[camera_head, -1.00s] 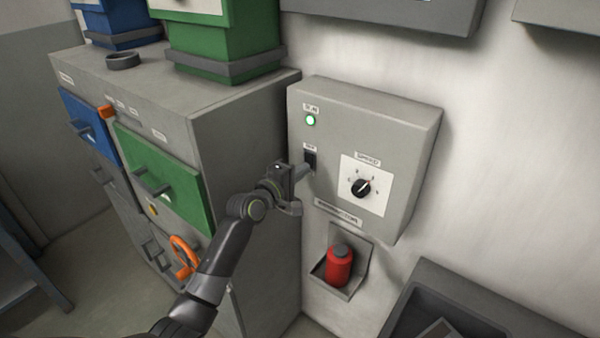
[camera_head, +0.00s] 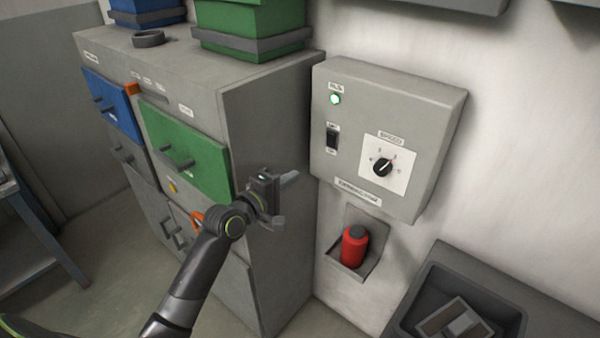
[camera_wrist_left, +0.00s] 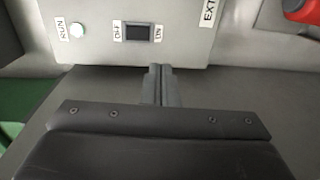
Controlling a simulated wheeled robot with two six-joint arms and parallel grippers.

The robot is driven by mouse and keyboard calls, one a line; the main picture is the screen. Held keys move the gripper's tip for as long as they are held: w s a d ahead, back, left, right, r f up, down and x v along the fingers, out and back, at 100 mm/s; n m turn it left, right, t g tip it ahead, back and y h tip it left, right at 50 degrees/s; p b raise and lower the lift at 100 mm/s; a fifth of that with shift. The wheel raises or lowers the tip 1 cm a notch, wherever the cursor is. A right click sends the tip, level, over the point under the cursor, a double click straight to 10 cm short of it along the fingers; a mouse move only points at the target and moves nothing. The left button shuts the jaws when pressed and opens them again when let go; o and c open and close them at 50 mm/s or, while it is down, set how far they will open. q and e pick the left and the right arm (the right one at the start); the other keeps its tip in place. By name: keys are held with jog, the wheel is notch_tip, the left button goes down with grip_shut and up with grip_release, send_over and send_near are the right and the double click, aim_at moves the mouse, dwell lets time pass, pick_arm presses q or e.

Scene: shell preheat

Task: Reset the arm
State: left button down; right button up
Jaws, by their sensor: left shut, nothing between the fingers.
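My left gripper (camera_head: 290,179) is shut and empty. In the head view it hangs in front of the grey cabinet's side, left of the wall control box (camera_head: 390,105) and apart from it. In the left wrist view its closed fingers (camera_wrist_left: 158,86) point toward the box's lower edge. The box carries a lit green run lamp (camera_head: 335,99), a black rocker switch (camera_head: 332,139) and a speed dial (camera_head: 383,167). The switch also shows in the left wrist view (camera_wrist_left: 138,33), between OFF and ON labels. My right gripper is not in view.
The grey cabinet (camera_head: 270,120) has a blue drawer (camera_head: 112,104) and a green drawer (camera_head: 185,150). An orange wheel (camera_head: 197,219) is partly hidden by my arm. A red bottle (camera_head: 354,247) sits in a wall holder below the box. A dark bin (camera_head: 470,262) stands at lower right.

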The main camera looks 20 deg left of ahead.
pick_arm(q)
jog(key=shift+s+f, duration=0.1)
jog(key=shift+s, duration=0.15)
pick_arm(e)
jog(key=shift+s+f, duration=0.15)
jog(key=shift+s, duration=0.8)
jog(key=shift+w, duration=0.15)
